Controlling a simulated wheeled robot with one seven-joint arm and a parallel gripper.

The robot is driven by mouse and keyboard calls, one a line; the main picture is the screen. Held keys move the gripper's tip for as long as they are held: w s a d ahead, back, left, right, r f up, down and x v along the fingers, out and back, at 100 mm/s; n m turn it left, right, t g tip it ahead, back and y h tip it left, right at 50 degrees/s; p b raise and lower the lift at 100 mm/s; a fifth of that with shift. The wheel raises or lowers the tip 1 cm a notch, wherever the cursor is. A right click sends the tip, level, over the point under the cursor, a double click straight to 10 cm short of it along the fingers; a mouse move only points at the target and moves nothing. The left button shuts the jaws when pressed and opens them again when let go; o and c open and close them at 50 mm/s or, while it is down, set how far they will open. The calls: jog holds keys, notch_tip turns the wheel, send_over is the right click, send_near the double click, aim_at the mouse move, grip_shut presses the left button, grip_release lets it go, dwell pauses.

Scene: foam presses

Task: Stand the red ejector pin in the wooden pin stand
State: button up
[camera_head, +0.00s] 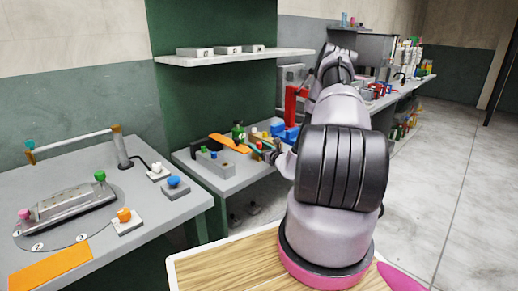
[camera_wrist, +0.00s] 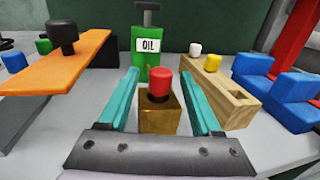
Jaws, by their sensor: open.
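The red ejector pin (camera_wrist: 160,84) stands upright in a small brass-coloured block (camera_wrist: 159,118) in the wrist view, its red head and a dark collar showing. My gripper (camera_wrist: 160,72) is open, with one teal finger to each side of the pin and gaps between. The wooden pin stand (camera_wrist: 212,86) is just to the right, beyond the right finger. It holds a white-headed pin (camera_wrist: 195,48) and a yellow-headed pin (camera_wrist: 213,62), and has an empty hole at its near end. In the head view my arm hides much of this area.
A green oil can (camera_wrist: 152,52) stands behind the brass block. An orange plate (camera_wrist: 60,62) with a black knob is at left. Blue blocks (camera_wrist: 292,100) and a red upright (camera_wrist: 297,35) are at right. A shelf (camera_head: 230,57) hangs above the bench.

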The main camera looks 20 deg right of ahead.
grip_shut()
jog(key=shift+r, duration=0.15)
